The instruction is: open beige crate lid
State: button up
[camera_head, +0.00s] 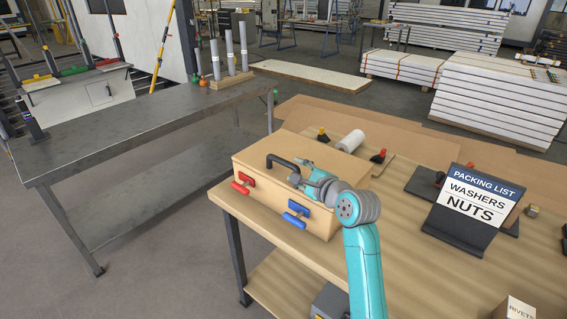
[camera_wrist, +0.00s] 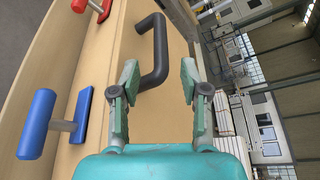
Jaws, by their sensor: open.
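The beige crate (camera_head: 300,218) stands on the near wooden table with its lid (camera_head: 262,155) down. A black arched handle (camera_head: 283,160) stands on the lid; it also shows in the wrist view (camera_wrist: 160,48). On the front side are a red latch (camera_head: 243,184) and a blue latch (camera_head: 297,214), both also in the wrist view, red (camera_wrist: 80,6) and blue (camera_wrist: 38,122). My gripper (camera_head: 300,176) is open above the lid by the handle's right end. In the wrist view its fingers (camera_wrist: 160,76) are apart, with the handle ahead and partly between them. Contact cannot be told.
A packing list sign (camera_head: 476,205) stands right of the crate. A white roll (camera_head: 350,141) and a red-handled clamp (camera_head: 378,157) lie behind it. A rivets box (camera_head: 515,309) is at the near right. A grey metal table (camera_head: 130,140) stands to the left.

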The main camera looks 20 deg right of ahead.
aim_at(289, 165)
jog(key=x, duration=0.8)
jog(key=shift+w, duration=0.1)
jog(key=shift+a, duration=0.1)
grip_shut()
